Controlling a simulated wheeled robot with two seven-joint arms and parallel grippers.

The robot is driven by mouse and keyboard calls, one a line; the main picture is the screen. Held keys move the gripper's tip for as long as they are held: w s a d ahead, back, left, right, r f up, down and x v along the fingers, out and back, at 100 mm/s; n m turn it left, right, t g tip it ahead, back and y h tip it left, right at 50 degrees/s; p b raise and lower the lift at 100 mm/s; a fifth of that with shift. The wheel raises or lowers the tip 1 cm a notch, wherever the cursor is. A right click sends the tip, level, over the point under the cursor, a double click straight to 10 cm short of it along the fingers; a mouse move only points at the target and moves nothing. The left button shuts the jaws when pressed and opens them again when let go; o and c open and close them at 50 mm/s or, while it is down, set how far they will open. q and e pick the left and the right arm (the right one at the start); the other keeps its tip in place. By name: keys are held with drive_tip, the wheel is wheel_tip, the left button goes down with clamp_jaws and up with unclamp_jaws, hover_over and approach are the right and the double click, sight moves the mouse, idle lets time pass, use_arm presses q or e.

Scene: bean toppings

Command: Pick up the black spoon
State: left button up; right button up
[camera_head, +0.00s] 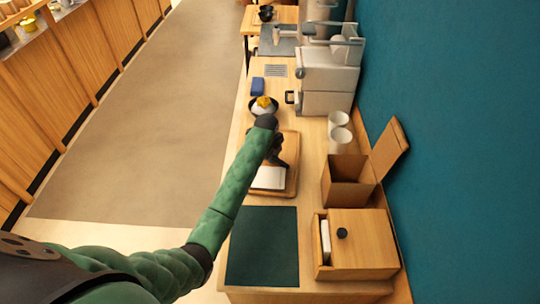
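My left arm reaches in from the lower left over the counter. Its dark gripper (279,157) is above a wooden tray (292,176); whether its fingers are open or shut cannot be made out. I cannot pick out the black spoon; it may be hidden by the gripper or blend with its dark parts. A white flat item (269,178) lies on the near part of the tray. A dark bowl (252,108) with white and yellow contents stands just beyond the gripper. My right gripper is not in view.
An open cardboard box (347,182) and a wooden box with a black knob (362,244) stand on the right. White cups (340,138) and a grey machine (329,78) are behind. A dark green mat (263,247) lies clear in front. A blue item (257,86) is farther back.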

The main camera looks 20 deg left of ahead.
use_arm(q)
drive_tip(key=c, duration=0.4)
